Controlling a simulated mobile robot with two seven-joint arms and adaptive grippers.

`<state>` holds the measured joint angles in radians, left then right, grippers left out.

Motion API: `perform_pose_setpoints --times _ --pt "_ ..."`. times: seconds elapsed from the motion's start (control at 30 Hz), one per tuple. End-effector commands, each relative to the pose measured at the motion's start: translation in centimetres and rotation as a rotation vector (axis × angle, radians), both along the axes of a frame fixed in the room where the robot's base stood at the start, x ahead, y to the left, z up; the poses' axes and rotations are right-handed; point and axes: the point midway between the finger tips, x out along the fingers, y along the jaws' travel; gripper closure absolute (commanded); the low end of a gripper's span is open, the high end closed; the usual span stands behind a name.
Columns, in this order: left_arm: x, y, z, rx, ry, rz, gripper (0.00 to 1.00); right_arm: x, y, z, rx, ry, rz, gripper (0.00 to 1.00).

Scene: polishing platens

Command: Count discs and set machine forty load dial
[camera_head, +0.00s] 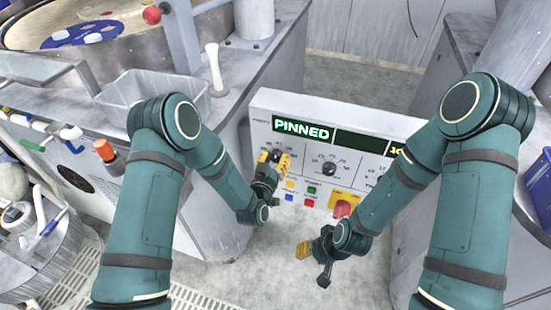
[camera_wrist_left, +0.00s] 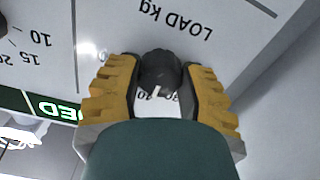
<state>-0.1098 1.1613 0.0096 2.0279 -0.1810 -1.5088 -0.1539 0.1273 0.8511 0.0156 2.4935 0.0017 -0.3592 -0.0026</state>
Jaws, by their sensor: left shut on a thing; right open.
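The white control panel (camera_head: 345,120) shows green "PINNED" on its display (camera_head: 304,130). My left gripper (camera_head: 274,160) is at the panel's left part. In the left wrist view its yellow fingers (camera_wrist_left: 160,85) are shut around the black load dial (camera_wrist_left: 158,70), beside the upside-down words "LOAD kg". A white pointer mark shows on the dial; the numbers around it are partly hidden. A second black knob (camera_head: 329,169) is untouched. My right gripper (camera_head: 314,264) is open and empty, low in front of the panel. A blue disc (camera_head: 84,36) with white pieces lies on the round platen at upper left.
A grey bin (camera_head: 150,88) and a white upright post (camera_head: 214,70) stand on the left bench. Coloured buttons (camera_head: 311,190) and a red switch (camera_head: 342,208) sit low on the panel. A blue crate (camera_head: 541,190) is at the far right. Floor below the panel is clear.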

Motion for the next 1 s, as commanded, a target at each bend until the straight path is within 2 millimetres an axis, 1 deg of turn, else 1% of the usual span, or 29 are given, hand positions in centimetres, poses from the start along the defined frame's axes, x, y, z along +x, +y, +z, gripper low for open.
perform_pose_setpoints --times 0.03,0.07,0.1,0.13,0.43,0.57,0.67,1.0 --pt "0.1 0.0 0.2 -0.001 -0.006 0.001 0.96 0.0 0.0 0.0 0.000 0.000 0.000 0.53" --pt "0.1 0.0 0.2 -0.001 -0.006 0.001 0.47 0.0 0.0 0.0 0.000 0.000 0.000 0.53" --pt "0.1 0.0 0.2 -0.001 -0.006 0.001 0.33 0.0 0.0 0.0 0.000 0.000 0.000 0.53" --pt "0.1 0.0 0.2 -0.001 -0.005 0.001 0.25 0.0 0.0 0.0 0.000 0.000 0.000 0.53" --pt "0.0 0.0 0.1 0.000 -0.002 0.000 0.25 0.0 0.0 0.0 0.000 0.000 0.000 0.53" --pt "-0.7 0.2 0.0 0.001 0.001 0.000 0.25 0.0 0.0 0.0 0.000 0.000 0.000 0.53" --pt "-2.1 0.7 0.0 0.001 0.001 0.000 0.25 0.0 0.0 0.0 0.000 0.000 0.000 0.53" --pt "-8.5 2.8 0.0 0.002 0.002 0.001 0.25 0.0 0.0 0.0 0.000 0.000 0.000 0.53"
